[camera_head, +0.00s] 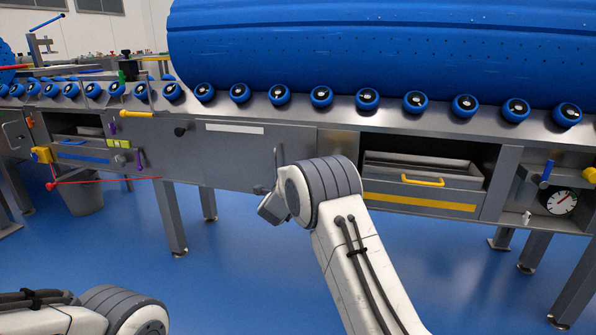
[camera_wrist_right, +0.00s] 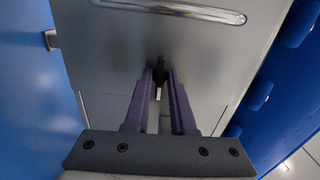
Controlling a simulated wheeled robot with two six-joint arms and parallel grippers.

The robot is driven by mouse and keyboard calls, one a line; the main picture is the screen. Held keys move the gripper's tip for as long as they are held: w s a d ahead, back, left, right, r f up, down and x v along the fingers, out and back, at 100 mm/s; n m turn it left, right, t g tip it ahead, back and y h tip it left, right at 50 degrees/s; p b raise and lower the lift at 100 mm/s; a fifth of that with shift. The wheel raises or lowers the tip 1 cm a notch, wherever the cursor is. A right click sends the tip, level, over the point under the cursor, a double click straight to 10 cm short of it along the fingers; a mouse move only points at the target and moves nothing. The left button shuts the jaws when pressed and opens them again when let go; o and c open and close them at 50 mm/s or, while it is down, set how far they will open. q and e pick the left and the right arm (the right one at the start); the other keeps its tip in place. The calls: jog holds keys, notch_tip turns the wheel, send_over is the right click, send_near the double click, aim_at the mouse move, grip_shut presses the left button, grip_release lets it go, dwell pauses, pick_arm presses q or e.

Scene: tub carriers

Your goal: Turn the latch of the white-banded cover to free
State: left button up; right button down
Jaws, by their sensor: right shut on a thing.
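My right gripper (camera_wrist_right: 162,78) is shut on the small dark latch (camera_wrist_right: 160,66), just beside that handle. In the head view my right wrist hides the latch and fingertips. The latch's exact angle is hard to tell between the fingers. My left gripper is out of view.
To the right is an open bay with a yellow-banded drawer (camera_head: 420,200) and a gauge (camera_head: 561,202). To the left are a dark knob (camera_head: 180,131) and a blue-banded drawer (camera_head: 85,157). Blue rollers (camera_head: 280,95) and a big blue drum (camera_head: 400,50) are above.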

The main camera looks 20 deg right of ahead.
jog(key=shift+n+p, duration=7.7)
jog(key=shift+n, duration=1.2)
jog(key=c, duration=0.7)
grip_release()
jog(key=shift+a, duration=0.1)
jog(key=shift+c, duration=0.2)
